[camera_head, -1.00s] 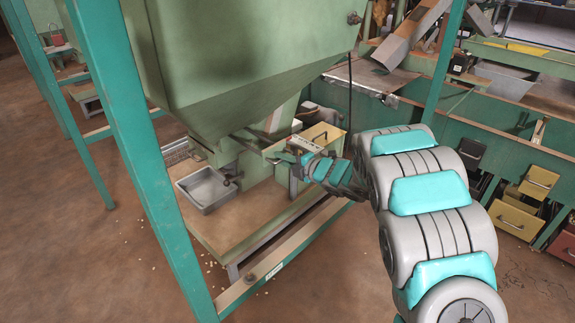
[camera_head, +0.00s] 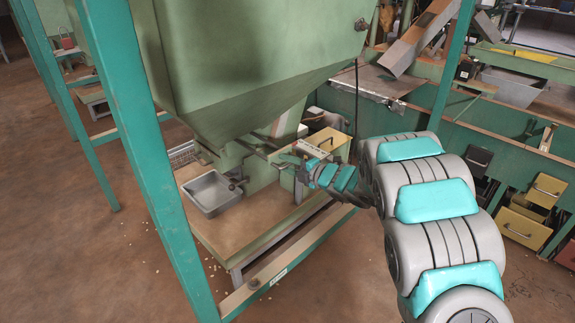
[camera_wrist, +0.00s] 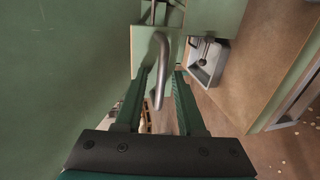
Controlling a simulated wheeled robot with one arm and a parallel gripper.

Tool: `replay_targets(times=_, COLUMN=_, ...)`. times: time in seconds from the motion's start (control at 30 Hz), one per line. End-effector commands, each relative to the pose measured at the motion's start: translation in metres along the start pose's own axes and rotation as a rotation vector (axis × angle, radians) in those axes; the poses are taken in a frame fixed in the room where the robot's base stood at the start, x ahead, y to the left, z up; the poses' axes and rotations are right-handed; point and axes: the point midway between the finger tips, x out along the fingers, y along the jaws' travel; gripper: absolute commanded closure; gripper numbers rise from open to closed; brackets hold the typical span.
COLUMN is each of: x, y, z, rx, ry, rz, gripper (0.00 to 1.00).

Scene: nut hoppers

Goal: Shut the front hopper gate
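The green hopper (camera_head: 245,65) stands in a teal frame, its funnel narrowing to an outlet above a low table. In the wrist view a bent grey metal handle (camera_wrist: 160,70) sticks out from a green plate (camera_wrist: 145,52) on the hopper; it looks like the gate's handle. My gripper (camera_wrist: 162,74) is open, its two dark fingers on either side of the handle with gaps showing. I cannot tell whether the fingertips reach past the bar. In the head view my gripper (camera_head: 284,160) is beside the outlet, and the handle is too small to make out. The gate's opening is hidden.
A grey metal tray (camera_head: 212,194) sits below the outlet and also shows in the wrist view (camera_wrist: 208,66). A teal post (camera_head: 150,165) and a low rail (camera_head: 285,262) stand in front. Nuts are scattered on the floor.

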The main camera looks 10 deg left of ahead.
Motion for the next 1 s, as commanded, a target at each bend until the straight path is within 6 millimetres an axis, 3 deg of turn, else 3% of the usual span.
replay_targets(times=0.43, x=-0.006, y=0.001, z=0.0, rx=-0.001, ry=0.0, rz=0.002, gripper=0.58)
replay_targets(times=0.8, x=-0.06, y=0.0, z=0.001, rx=-0.002, ry=-0.002, rz=0.001, gripper=0.58)
replay_targets(times=1.0, x=-0.076, y=-0.001, z=0.001, rx=-0.001, ry=-0.001, rz=-0.001, gripper=0.58)
